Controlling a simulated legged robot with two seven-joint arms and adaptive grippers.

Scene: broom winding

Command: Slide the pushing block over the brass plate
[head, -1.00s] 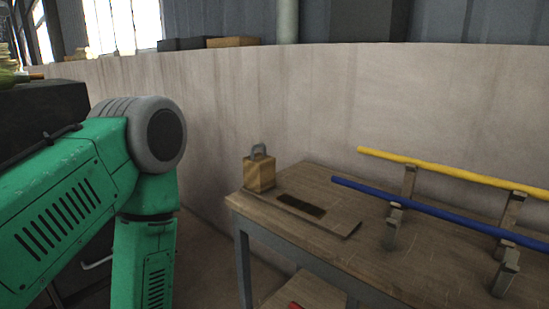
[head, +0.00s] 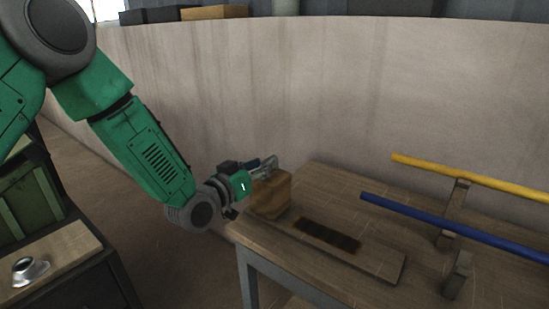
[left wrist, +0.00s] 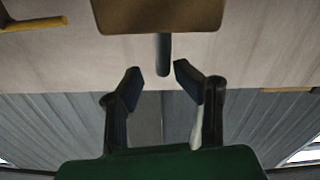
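The pushing block (head: 271,195) is a wooden cube standing at the left end of a flat board on the table. Its grey handle (left wrist: 163,55) shows in the left wrist view, with the block's brown body (left wrist: 160,15) above it. The brass plate appears as a dark brown, grid-marked rectangle (head: 327,236) set in the board, right of the block. My left gripper (head: 266,164) is at the block's top by the handle. In the left wrist view its fingers (left wrist: 158,70) are spread, with the handle's end between the fingertips, apparently untouched. My right gripper is out of view.
The board (head: 375,266) lies along the wooden table's (head: 330,182) front left. A blue rod (head: 440,222) and a yellow rod (head: 470,176) rest on wooden supports to the right. A pale curved wall (head: 350,90) stands behind. A dark cabinet (head: 75,285) stands at lower left.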

